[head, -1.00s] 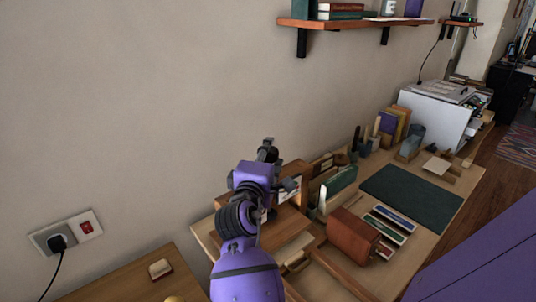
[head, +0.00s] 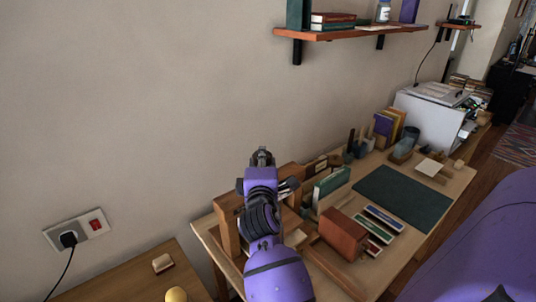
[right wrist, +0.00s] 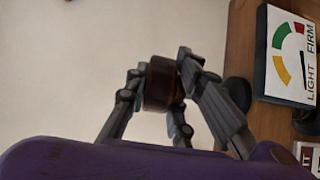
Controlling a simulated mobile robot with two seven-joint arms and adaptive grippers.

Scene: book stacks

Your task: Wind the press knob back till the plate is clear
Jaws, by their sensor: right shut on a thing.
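My right gripper (right wrist: 165,95) is shut on the press knob (right wrist: 160,84), a dark brown round knob, in the right wrist view. In the head view the same gripper (head: 262,157) is above the wooden press (head: 228,228), and its fingers and arm hide the knob. The press stands at the near left end of the workbench against the wall. Its plate is mostly hidden behind my arm, so I cannot tell its height. A gauge card (right wrist: 288,55) marked LIGHT and FIRM is at the right of the wrist view. My left gripper is not in view.
Right of the press, a green book (head: 332,184) stands upright and a brown block (head: 343,235) sits near small coloured books. A dark green mat (head: 403,198) lies beyond. A shelf (head: 350,33) juts from the wall above. The wall beside the gripper is bare.

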